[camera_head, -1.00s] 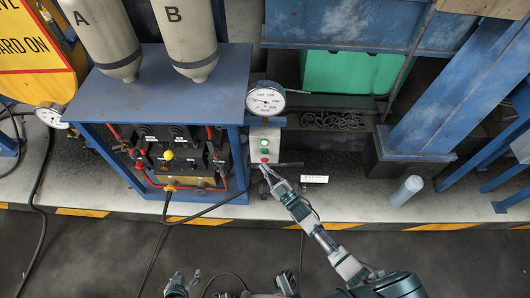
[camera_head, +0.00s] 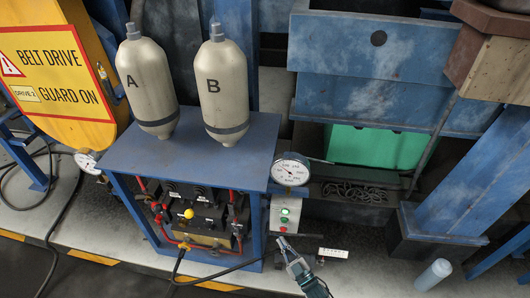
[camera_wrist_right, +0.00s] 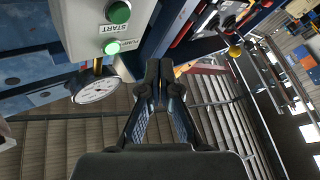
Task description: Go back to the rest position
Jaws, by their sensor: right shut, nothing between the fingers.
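My right gripper (camera_head: 282,239) is shut and empty, just below the white button box (camera_head: 275,230) in the head view. Its fingertips look apart from the box's green and red buttons (camera_head: 284,215). In the right wrist view the shut fingers (camera_wrist_right: 158,80) meet at the middle, with nothing between them. The box (camera_wrist_right: 85,60) shows there at upper left, with a green START button (camera_wrist_right: 118,12) and a bright green light (camera_wrist_right: 111,47). My left gripper is in neither current view.
A blue cabinet (camera_head: 200,150) carries two cylinders, A (camera_head: 145,85) and B (camera_head: 222,90). A pressure gauge (camera_head: 291,170) sits above the button box. A blue post (camera_head: 470,180) and a pale cylinder (camera_head: 433,275) stand at right. Cables lie at left on the floor.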

